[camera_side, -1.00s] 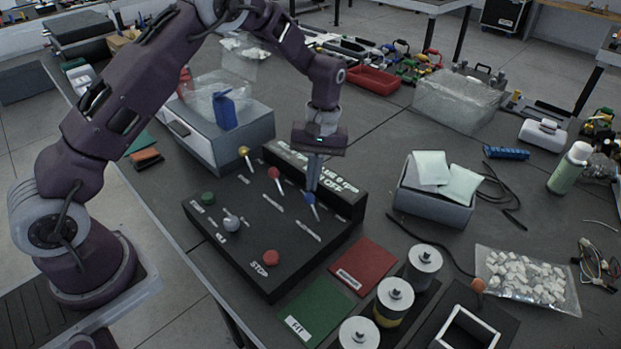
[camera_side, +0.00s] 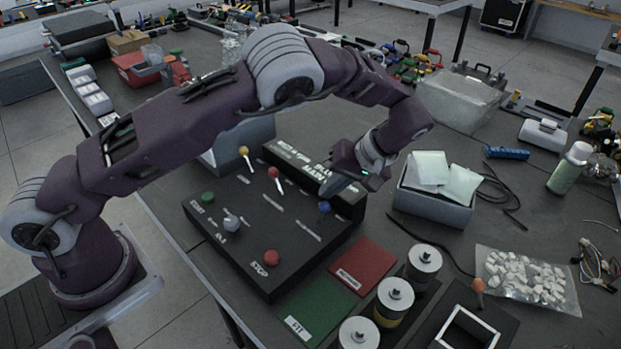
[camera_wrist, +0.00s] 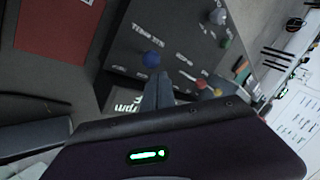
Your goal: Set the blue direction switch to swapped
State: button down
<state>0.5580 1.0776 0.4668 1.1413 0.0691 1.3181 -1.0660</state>
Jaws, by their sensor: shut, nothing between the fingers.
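The blue direction switch is a lever with a round blue knob (camera_side: 324,207) at the right side of the black control box (camera_side: 275,262). The blue knob also shows in the wrist view (camera_wrist: 151,59), just beyond the fingertips. The lever leans toward the right in the side view; its small labels are too blurred to read. My gripper (camera_side: 328,191) is shut and empty, tilted, with its fingertips just above and beside the blue knob. I cannot tell whether they touch it. In the wrist view my gripper (camera_wrist: 165,78) points toward the knob.
Red (camera_side: 274,172) and yellow (camera_side: 244,151) levers stand left of the blue one. Green (camera_side: 208,198), white (camera_side: 231,223) and red stop (camera_side: 271,258) knobs are on the box. A raised lettered block (camera_side: 345,201) runs along its back. A grey bin (camera_side: 433,207) stands right.

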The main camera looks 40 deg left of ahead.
jog(key=shift+r, duration=0.1)
jog(key=shift+r, duration=0.7)
jog(key=v, duration=0.7)
jog(key=shift+r, duration=0.1)
